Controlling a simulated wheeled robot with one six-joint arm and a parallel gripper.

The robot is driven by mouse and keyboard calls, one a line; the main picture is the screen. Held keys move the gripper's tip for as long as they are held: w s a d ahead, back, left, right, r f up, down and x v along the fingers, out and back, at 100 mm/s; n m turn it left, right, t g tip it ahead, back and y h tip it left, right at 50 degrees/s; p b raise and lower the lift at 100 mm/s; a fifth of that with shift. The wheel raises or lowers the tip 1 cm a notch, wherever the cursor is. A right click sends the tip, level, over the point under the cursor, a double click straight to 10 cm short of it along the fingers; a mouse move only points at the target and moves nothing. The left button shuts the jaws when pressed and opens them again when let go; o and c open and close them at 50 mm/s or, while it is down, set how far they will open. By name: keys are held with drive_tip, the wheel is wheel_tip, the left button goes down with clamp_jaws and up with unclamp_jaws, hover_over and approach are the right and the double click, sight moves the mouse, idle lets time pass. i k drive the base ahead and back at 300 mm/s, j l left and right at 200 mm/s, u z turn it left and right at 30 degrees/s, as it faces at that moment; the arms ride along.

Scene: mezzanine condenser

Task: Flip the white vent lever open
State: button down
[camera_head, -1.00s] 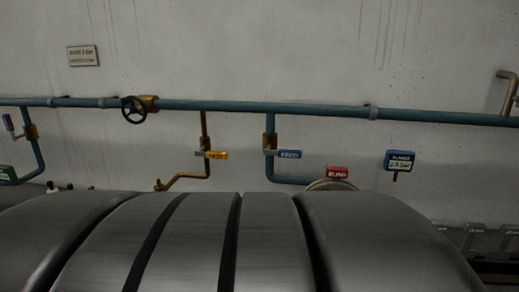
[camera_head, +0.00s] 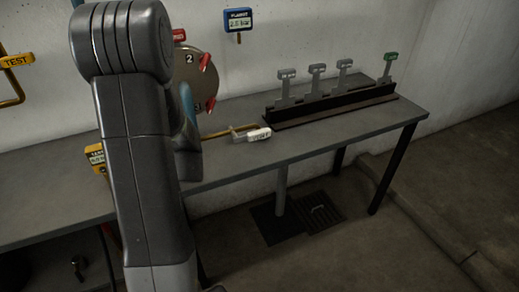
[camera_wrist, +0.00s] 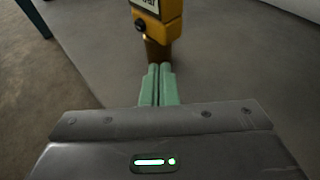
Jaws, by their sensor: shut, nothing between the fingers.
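The white vent lever (camera_head: 259,134) shows in the head view to the right of my arm. It is a white labelled handle at the end of a thin brass pipe (camera_head: 222,133), lying low over the grey bench. My gripper (camera_wrist: 158,72) shows in the wrist view with its two pale green fingers pressed together and nothing between them. The fingertips point towards the lower part of a yellow device (camera_wrist: 158,22); I cannot tell whether they touch it. In the head view my arm hides the gripper. The lever is not seen in the wrist view.
The grey bench (camera_head: 300,151) runs along the wall. A dark rack (camera_head: 330,104) with several upright grey levers and one green-topped lever stands towards its right end. A round plate (camera_head: 190,70) with red tags is behind my arm. A blue gauge (camera_head: 238,19) hangs above.

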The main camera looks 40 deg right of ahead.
sight(262, 134)
drive_tip(key=i+l+z, duration=0.1)
drive_tip(key=z, duration=1.5)
